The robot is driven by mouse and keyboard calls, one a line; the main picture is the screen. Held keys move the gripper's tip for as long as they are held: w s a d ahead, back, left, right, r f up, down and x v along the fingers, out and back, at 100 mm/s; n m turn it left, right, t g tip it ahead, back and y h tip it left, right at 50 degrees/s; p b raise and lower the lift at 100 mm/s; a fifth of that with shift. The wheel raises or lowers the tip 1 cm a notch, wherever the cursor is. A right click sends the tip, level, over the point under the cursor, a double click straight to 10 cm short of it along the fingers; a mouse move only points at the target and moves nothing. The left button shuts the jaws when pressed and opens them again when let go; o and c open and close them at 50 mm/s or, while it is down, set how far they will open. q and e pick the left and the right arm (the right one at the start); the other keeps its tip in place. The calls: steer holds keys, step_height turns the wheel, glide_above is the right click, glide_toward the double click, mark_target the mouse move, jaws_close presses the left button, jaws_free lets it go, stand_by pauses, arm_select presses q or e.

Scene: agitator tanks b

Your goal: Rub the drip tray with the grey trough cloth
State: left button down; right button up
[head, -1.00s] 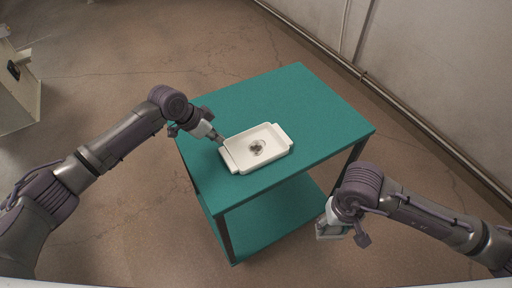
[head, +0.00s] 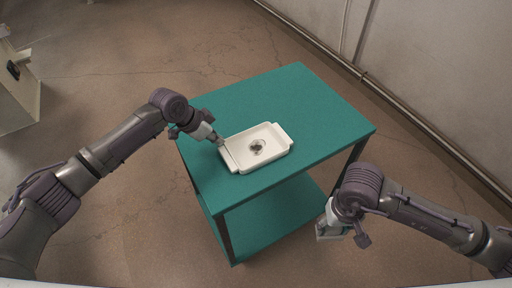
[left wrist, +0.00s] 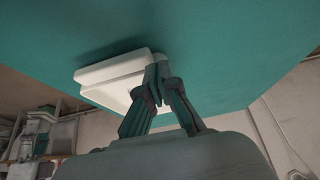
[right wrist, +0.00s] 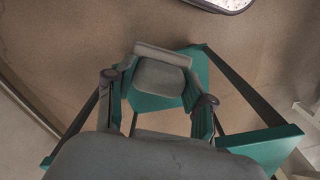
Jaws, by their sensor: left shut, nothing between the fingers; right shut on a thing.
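The white drip tray (head: 278,158) sits on the teal table top, with a dark smudge (head: 257,147) on its floor. My left gripper (head: 219,141) is at the tray's left end, shut and empty. In the left wrist view its closed fingertips (left wrist: 156,76) are beside the tray's rim (left wrist: 112,83); I cannot tell whether they touch. My right gripper (head: 330,222) is low at the right, off the table's near right side. In the right wrist view its fingers are shut on the grey trough cloth (right wrist: 160,77), which looks like a folded pad.
The teal table (head: 300,95) has bare room behind and to the right of the tray. A lower teal shelf (head: 265,220) lies beneath. A pale cabinet (head: 18,95) stands at the far left, and a wall with a pipe (head: 400,115) runs along the right.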

arm_select(q)
steer(key=shift+f, duration=0.3)
arm_select(e)
steer(key=shift+f, duration=0.15)
arm_select(q)
steer(key=shift+r, duration=0.2)
arm_select(e)
steer(key=shift+r, duration=0.2)
